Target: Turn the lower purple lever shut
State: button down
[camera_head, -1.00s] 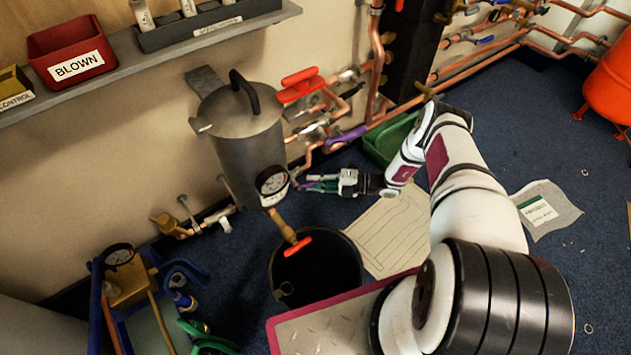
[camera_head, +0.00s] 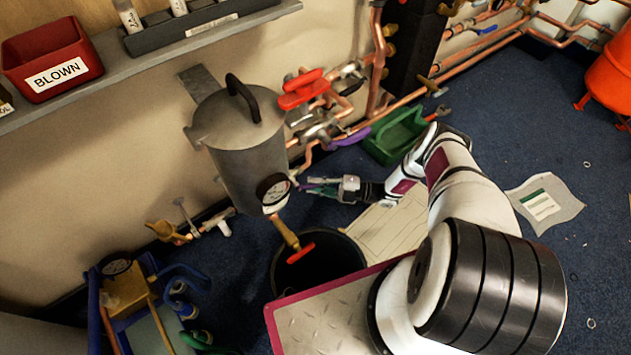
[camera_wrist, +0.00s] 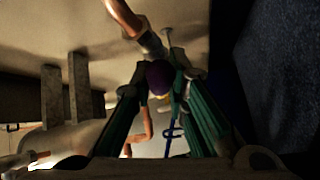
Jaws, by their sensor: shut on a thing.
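The lower purple lever (camera_wrist: 158,77) shows end-on in the wrist view, between my fingertips. Most of it is hidden, so I cannot tell its angle. My gripper (camera_wrist: 163,84) is shut on it, with a green finger on each side. In the head view, my gripper (camera_head: 312,187) is low by the wall, right of the grey tank, and only a sliver of purple shows at its fingers. Another purple lever (camera_head: 351,137) sits higher on the copper pipework, apart from my gripper.
The grey tank (camera_head: 243,150) with its gauge stands close left of my gripper. A black bucket (camera_head: 352,246) is below it. A green bin (camera_head: 399,137) stands behind my wrist. Red handles (camera_head: 302,88) stick out above. Blue floor is open at the right.

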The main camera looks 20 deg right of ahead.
jog(key=shift+f+m+t+y, duration=0.3)
jog(key=shift+m, duration=0.1)
jog(key=c, duration=1.6)
grip_release()
jog(key=shift+o, duration=0.2)
